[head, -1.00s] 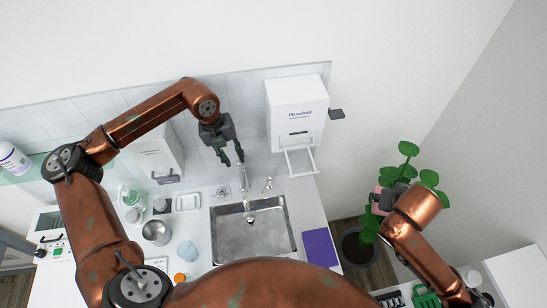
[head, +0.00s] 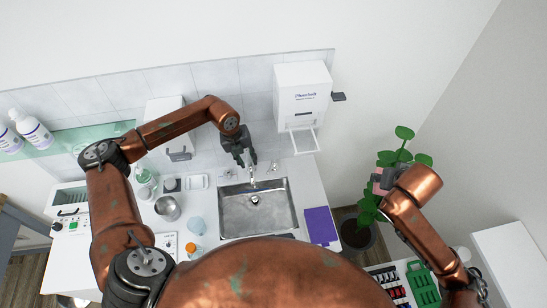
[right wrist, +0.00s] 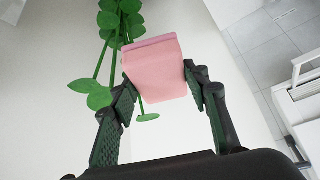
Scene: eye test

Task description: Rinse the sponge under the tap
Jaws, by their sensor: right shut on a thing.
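The sponge (right wrist: 154,70) is a pink block between the fingers of my right gripper (right wrist: 158,80), which is shut on it. In the head view the sponge (head: 377,187) shows partly behind my right gripper (head: 386,181), at the right, well away from the sink. The metal sink (head: 232,212) lies at the middle of the counter. The tap (head: 252,181) stands at its back edge, with a handle on each side. My left gripper (head: 246,162) points down at the tap and hides its upper part. Its fingers look close together; whether they touch the tap is unclear.
A white dispenser (head: 302,92) with a tray hangs right of the tap. A purple cloth (head: 320,226) lies right of the sink. A metal cup (head: 167,208) and bottles stand left. A potted plant (head: 357,236) rises beside my right gripper.

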